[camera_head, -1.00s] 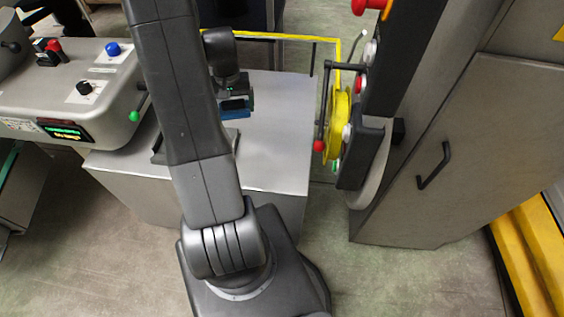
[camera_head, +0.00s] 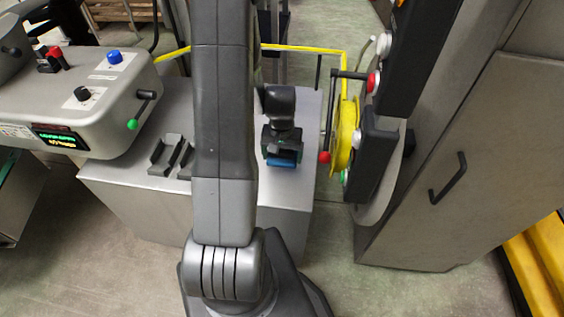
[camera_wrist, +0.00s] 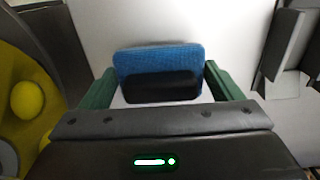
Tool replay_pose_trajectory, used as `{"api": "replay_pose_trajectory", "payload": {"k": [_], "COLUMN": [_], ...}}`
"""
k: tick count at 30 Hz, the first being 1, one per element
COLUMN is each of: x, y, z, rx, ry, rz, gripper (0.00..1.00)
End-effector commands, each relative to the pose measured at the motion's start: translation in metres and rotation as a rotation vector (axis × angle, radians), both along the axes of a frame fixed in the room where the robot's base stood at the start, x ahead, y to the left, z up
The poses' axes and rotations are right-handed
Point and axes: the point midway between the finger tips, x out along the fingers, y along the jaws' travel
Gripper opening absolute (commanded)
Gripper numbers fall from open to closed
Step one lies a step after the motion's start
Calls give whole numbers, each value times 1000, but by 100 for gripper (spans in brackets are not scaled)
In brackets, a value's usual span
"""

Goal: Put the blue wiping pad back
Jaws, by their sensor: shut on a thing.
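The blue wiping pad (camera_head: 283,163) is in my gripper (camera_head: 283,146) above the right part of the grey cabinet top (camera_head: 292,192). In the wrist view, the pad (camera_wrist: 160,59) has a textured blue face and a black handle, with the green fingers of my gripper (camera_wrist: 160,82) on either side of the handle. A dark grey cradle (camera_head: 165,156) with upright walls stands on the cabinet top, left of the gripper. Part of it is hidden behind my arm. Similar grey walls (camera_wrist: 288,50) show at the right of the wrist view.
A control console (camera_head: 75,95) with knobs and a green-tipped lever (camera_head: 133,124) stands at the left. A yellow wheel (camera_head: 345,135) with a red-knobbed crank (camera_head: 325,157) is close right of my gripper. A grey cabinet door (camera_head: 455,190) stands further right.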

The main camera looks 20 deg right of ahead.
Motion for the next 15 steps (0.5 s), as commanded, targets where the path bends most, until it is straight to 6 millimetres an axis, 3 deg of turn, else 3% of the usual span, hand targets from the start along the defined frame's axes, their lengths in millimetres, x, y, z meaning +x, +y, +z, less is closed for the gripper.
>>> {"api": "replay_pose_trajectory", "payload": {"k": [9,15], "x": [0,0], "y": [0,0], "z": [-36,-40], "rx": [1,0], "ry": [2,0], "rz": [1,1], "gripper": [64,64]}}
